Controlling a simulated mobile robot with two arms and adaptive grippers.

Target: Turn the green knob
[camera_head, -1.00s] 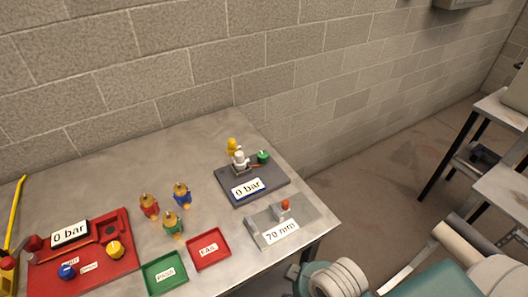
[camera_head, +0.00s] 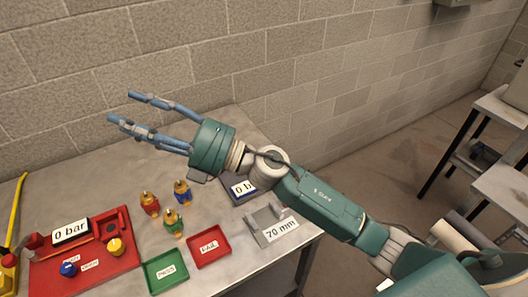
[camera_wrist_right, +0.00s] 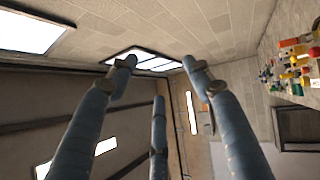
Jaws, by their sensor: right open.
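The green knob is hidden in the head view behind my right arm. Part of the dark grey plate (camera_head: 233,194) with a "0 bar" display (camera_head: 243,188) shows beneath the arm. My right gripper (camera_head: 125,113) is open and empty, its blue fingers spread and pointing left, above the table's back part near the wall. In the right wrist view its fingers (camera_wrist_right: 158,70) are apart with nothing between them. That view looks toward ceiling and walls, with small coloured table items at the right edge, too small to tell apart. My left gripper is not in view.
On the table stand red (camera_head: 150,204), blue (camera_head: 182,193) and green (camera_head: 172,222) fittings, a green tray (camera_head: 150,284), a red tray (camera_head: 193,247), a red panel (camera_head: 125,262) and a "70 mm" grey block (camera_head: 262,222). A block wall (camera_head: 330,70) rises behind.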

